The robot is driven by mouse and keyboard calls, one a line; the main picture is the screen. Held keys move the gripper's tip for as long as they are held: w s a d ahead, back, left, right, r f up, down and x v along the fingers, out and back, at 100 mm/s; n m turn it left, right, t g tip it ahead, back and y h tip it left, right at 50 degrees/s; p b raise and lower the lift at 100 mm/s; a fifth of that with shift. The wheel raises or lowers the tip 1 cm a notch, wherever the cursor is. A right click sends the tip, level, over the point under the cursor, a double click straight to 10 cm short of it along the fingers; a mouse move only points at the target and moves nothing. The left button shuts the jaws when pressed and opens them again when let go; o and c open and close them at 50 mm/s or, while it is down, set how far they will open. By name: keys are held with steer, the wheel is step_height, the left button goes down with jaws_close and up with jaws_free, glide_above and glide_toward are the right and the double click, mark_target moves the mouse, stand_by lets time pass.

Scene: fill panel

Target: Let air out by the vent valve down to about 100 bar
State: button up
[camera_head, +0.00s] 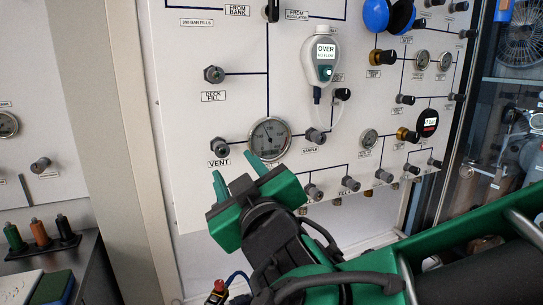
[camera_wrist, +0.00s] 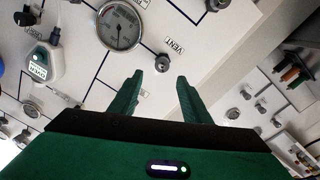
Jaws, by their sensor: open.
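The vent valve is a small dark knob (camera_head: 219,148) on the white panel, above the VENT label (camera_head: 219,163). In the wrist view the vent knob (camera_wrist: 162,62) lies just beyond the gap between my fingertips. A round gauge (camera_head: 270,138) sits to its right in the head view. The gauge (camera_wrist: 120,25) also shows in the wrist view. Its needle points up and slightly left in the head view; the numbers are too small to read. My gripper (camera_head: 238,174) is open and empty, below the knob in the head view and apart from it.
A white handheld meter reading OVER (camera_head: 325,50) hangs on the panel above right of the gauge. The deck fill knob (camera_head: 213,74) is above the vent knob. The sample knob (camera_head: 314,136) is right of the gauge.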

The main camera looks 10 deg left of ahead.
mark_target(223, 150)
steer(key=w+a+m, duration=0.1)
steer(key=w, duration=0.2)
steer(key=w+a+m, duration=0.2)
steer(key=w, duration=0.1)
steer(key=w+a+m, duration=0.2)
steer(key=w, duration=0.1)
steer(key=shift+w+a+r+g+y, duration=0.1)
steer(key=shift+a+r+g+y, duration=0.1)
steer(key=shift+r+g+y, duration=0.15)
stand_by(0.3)
steer(key=shift+f, duration=0.1)
steer(key=shift+c, duration=0.3)
steer(key=c, duration=1)
